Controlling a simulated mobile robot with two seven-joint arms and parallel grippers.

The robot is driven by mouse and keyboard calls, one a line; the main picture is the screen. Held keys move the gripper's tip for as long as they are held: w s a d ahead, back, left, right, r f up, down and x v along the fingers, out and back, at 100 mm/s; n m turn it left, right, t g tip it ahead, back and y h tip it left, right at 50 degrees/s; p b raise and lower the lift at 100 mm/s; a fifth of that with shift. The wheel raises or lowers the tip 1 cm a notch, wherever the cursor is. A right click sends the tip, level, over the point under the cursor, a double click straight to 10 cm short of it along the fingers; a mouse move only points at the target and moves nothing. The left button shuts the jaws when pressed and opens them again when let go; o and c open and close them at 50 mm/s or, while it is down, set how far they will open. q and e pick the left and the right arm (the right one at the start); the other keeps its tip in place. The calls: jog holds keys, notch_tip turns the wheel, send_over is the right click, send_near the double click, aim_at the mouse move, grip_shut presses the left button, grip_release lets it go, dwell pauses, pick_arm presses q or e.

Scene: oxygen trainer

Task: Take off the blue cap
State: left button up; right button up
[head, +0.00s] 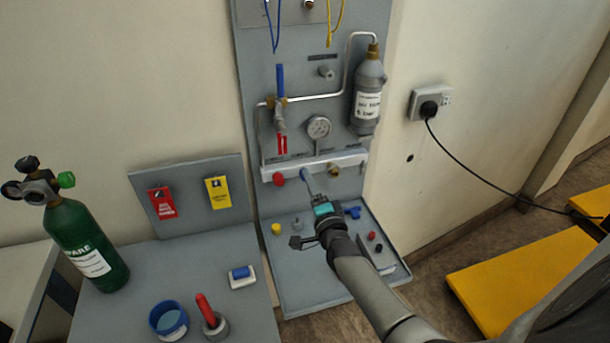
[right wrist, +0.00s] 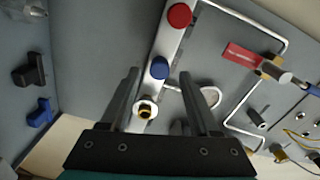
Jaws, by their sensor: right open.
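The blue cap (right wrist: 160,68) sits on the pale bar (right wrist: 170,37) between a red cap (right wrist: 180,15) and a bare brass fitting (right wrist: 146,108). In the head view the blue cap (head: 304,174) shows right of the red cap (head: 279,178), just beyond my right fingers. My right gripper (head: 310,188) is open and points at the bar. In the right wrist view the blue cap appears between the fingertips of my right gripper (right wrist: 160,75), with a gap on each side. I cannot tell how deep the fingers reach. My left gripper is not in view.
A pressure gauge (head: 319,127) and grey bottle (head: 368,95) are on the panel above the bar. A tray (head: 310,295) below holds loose coloured caps. A green cylinder (head: 88,245) and blue cup (head: 168,320) stand at left. The wall at right has a black cable (head: 470,174).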

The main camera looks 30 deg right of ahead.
jog(key=m, duration=0.2)
jog(key=shift+m+b, duration=0.3)
jog(key=shift+m, duration=0.1)
jog(key=m+b, duration=0.1)
jog(key=m, duration=0.2)
jog(key=m+b, duration=0.1)
jog(key=m, duration=0.2)
jog(key=shift+m, duration=0.4)
